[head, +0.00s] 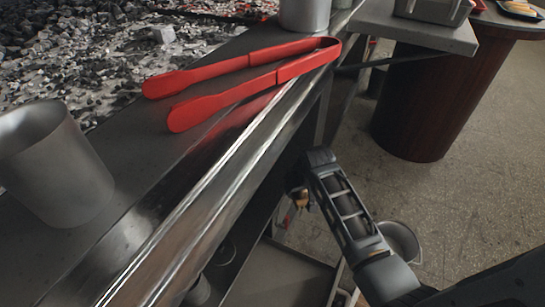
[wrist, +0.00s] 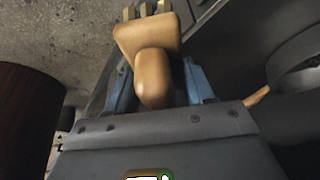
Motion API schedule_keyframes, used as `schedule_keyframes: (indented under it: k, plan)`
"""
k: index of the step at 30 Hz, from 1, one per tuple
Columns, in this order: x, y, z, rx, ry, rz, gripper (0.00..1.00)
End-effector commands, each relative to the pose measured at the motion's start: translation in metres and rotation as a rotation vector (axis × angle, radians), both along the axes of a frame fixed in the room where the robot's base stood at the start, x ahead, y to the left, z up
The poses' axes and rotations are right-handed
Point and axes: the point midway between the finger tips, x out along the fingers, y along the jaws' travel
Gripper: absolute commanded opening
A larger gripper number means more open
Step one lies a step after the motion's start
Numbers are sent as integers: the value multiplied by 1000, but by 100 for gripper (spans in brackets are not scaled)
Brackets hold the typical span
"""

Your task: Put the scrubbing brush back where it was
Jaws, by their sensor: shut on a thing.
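The scrubbing brush (wrist: 148,42) is a tan wooden block with a rounded handle end and pale bristle tufts at its far edge. My gripper (wrist: 160,88) has its two blue fingers on either side of the brush's handle and is shut on it. In the head view only a small tan bit of what looks like the brush (head: 300,197) shows beside the end of my dark arm, low beside the grill's front edge. The fingers are mostly hidden there. I cannot tell whether the brush touches anything besides the fingers.
Red tongs (head: 245,82) lie on the grill's metal ledge (head: 150,135) by the coals. A metal cup (head: 55,165) stands at left, another pot (head: 304,14) at the back. A bucket (head: 400,241) is on the floor behind my arm. A round dark-red table base (head: 425,100) stands at right.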

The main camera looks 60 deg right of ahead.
Motion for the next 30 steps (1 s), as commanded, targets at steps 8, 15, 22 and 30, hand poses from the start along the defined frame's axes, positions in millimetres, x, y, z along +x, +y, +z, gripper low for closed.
schedule_keyframes:
  k: [8, 15, 22, 30]
  plan:
    - [50, -40, -3, -2, -6, -1, 20]
    - [95, -75, -3, -2, -5, -1, 20]
    - [125, -98, -1, -1, -3, 1, 20]
    - [138, -108, 0, -1, -3, 0, 20]
